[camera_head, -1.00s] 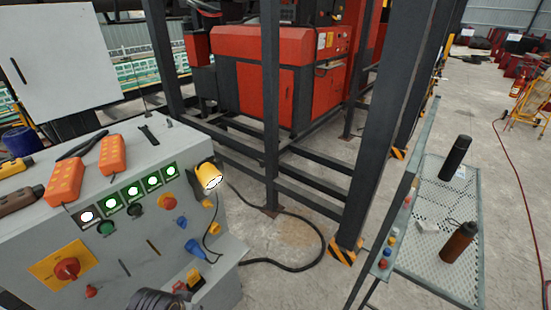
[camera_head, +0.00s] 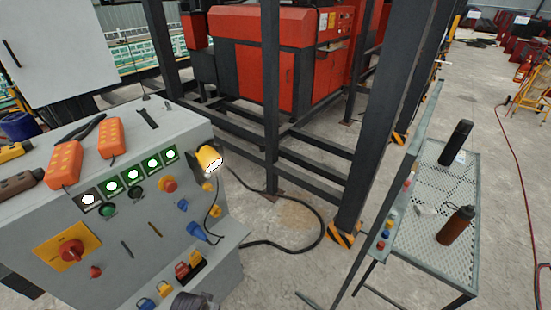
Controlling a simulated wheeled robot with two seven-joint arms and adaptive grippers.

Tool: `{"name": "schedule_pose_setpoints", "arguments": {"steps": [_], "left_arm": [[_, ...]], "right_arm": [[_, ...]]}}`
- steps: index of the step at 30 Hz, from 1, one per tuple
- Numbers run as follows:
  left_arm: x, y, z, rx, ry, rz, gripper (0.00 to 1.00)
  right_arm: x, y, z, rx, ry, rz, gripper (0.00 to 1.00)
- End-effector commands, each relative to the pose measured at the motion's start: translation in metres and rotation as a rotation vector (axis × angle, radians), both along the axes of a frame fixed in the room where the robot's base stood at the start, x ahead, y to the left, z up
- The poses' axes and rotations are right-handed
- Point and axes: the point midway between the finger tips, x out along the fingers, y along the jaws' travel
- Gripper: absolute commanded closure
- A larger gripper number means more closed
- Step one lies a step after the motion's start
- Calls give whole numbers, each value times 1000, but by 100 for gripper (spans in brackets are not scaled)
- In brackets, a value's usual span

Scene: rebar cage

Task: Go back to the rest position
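Neither of my grippers can be made out in the head view. A dark rounded part is cut off by the bottom edge, in front of the control cabinet. I cannot tell whether it belongs to one of my arms. The grey control cabinet (camera_head: 130,240) fills the lower left, with a row of green-framed lamps and a red knob (camera_head: 72,250) on a yellow plate. A yellow lamp (camera_head: 207,158) is lit at its right corner.
Two orange pendants (camera_head: 65,164) (camera_head: 111,138) lie on the cabinet top. A mesh table (camera_head: 435,200) at right holds a black bottle (camera_head: 456,142) and a brown bottle (camera_head: 456,226). Dark posts (camera_head: 373,135) stand between. A black cable (camera_head: 290,250) lies on the floor.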

Motion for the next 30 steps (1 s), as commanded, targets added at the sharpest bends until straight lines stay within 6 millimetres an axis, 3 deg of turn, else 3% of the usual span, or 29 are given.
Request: {"name": "schedule_pose_setpoints", "arguments": {"steps": [3, 14, 30], "left_arm": [[-7, 1, -32, 1, 14, -2, 82], [-36, 4, -120, 4, 44, -7, 82], [-110, 15, -231, 10, 90, -17, 82]], "right_arm": [[0, 0, 0, 0, 0, 0, 60], [0, 0, -2, 0, 0, 0, 60], [0, 1, -3, 1, -1, 0, 60]]}}
